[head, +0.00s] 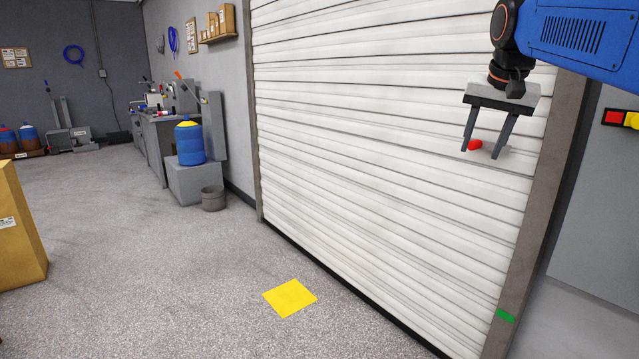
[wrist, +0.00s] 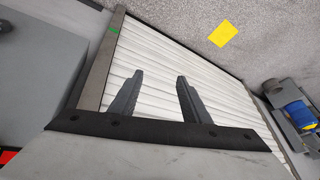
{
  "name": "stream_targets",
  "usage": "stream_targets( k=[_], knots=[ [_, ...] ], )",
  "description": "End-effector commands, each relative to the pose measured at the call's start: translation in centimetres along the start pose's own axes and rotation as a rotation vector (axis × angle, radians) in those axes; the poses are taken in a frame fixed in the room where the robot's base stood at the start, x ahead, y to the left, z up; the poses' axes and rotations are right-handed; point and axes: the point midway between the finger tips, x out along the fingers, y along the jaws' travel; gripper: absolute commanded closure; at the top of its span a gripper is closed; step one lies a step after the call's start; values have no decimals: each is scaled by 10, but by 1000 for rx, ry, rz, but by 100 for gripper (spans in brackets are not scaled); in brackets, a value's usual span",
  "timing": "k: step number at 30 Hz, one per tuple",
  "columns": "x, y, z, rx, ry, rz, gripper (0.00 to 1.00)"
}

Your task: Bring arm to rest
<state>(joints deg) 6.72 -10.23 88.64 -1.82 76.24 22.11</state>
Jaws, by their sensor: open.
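My gripper (head: 481,154) hangs at the upper right of the head view, at the end of my blue arm, in front of the white roller shutter (head: 380,170). Its two dark fingers are apart and point down. In the wrist view the fingers (wrist: 159,78) stand apart with only the white shutter slats (wrist: 160,60) showing between them. In the head view a small red round thing (head: 474,145) shows by the left finger; I cannot tell whether it is on the shutter or nearer.
A yellow floor square (head: 290,298) lies before the shutter. A grey bin (head: 213,198) and a blue drum (head: 189,142) stand by the workbench at the left. A yellow-brown box (head: 20,230) is at the left edge. The middle floor is clear.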

Motion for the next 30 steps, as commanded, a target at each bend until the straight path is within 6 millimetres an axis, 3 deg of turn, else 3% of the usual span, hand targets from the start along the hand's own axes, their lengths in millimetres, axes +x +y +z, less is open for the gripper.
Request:
stream_targets(
  k=[1, 11, 24, 30],
  knots=[
    [3, 4, 21, -24, -3, -4, 57],
    [42, 35, 152, -194, -19, -29, 57],
    [126, 92, 332, -412, -36, -62, 57],
    [156, 111, 383, -473, -41, -71, 57]
  ],
)
